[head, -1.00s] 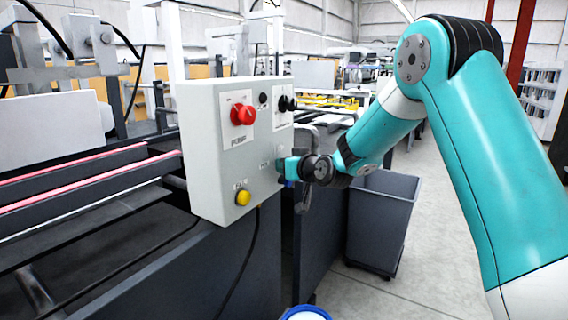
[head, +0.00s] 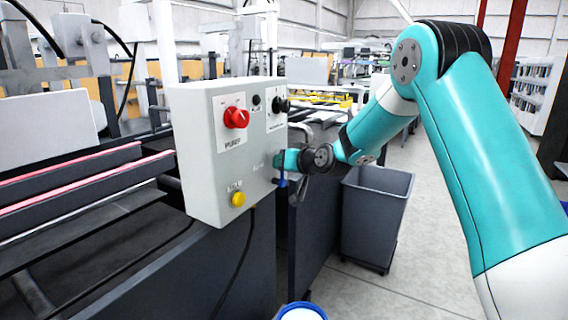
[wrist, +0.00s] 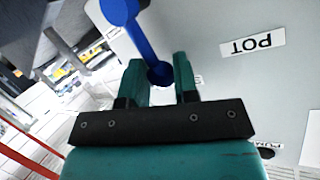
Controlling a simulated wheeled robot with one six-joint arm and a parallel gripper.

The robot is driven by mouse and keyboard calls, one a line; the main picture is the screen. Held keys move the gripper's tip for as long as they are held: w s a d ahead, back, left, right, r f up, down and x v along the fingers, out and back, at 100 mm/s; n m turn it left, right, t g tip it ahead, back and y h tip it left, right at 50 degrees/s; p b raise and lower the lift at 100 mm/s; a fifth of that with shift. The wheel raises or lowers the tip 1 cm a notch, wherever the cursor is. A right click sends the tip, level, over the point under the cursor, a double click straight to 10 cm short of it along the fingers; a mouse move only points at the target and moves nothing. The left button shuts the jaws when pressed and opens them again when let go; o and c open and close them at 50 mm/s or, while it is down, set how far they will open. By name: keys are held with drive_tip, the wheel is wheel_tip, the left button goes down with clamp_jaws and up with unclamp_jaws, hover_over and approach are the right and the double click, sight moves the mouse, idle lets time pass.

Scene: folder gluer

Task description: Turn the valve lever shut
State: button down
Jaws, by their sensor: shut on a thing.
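The blue valve lever (wrist: 140,38) is in the wrist view, with a round end at the top left and its bar running down between my fingers. My gripper (wrist: 158,64) is shut on the lever, one teal finger on each side of its lower end. In the head view my gripper (head: 284,160) is at the right side of the grey control box, beside its lower right edge. Only a small blue part of the lever (head: 281,181) shows there, pointing down just below the fingers. The valve body is hidden.
The control box (head: 200,160) carries a red knob (head: 236,117), a black knob (head: 281,105) and a yellow button (head: 238,199). A grey bin (head: 375,215) stands on the floor below my forearm. A blue-rimmed bucket (head: 303,312) is at the bottom edge. Open floor lies right of the bin.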

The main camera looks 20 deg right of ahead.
drive_tip(key=c, duration=1.2)
unclamp_jaws()
drive_tip(key=shift+s+a+f, duration=0.1)
drive_tip(key=shift+a, duration=0.05)
drive_tip(key=shift+o, duration=0.2)
drive_tip(key=b+v, duration=0.2)
drive_tip(key=v, duration=1.5)
drive_tip(key=shift+s, duration=0.2)
drive_tip(key=s+a+r+n+g+y+p, duration=0.1)
drive_tip(key=s+a+r+n+g+p, duration=0.15)
drive_tip(key=s+a, duration=0.35)
drive_tip(key=s+a+r+n+g+y+p, duration=0.1)
drive_tip(key=s+a+n+g+y+p, duration=0.2)
drive_tip(key=a, duration=0.6)
drive_tip(key=s+a+n+g+h+p, duration=0.1)
drive_tip(key=s+g, duration=0.3)
drive_tip(key=s, duration=0.5)
drive_tip(key=s+a+r+n+g+h+p, duration=0.1)
drive_tip(key=s+a+g+h+p, duration=0.1)
drive_tip(key=s, duration=0.8)
drive_tip(key=shift+a+g+h+p, duration=0.4)
drive_tip(key=shift+a+g+p, duration=0.2)
drive_tip(key=shift+a+g, duration=0.4)
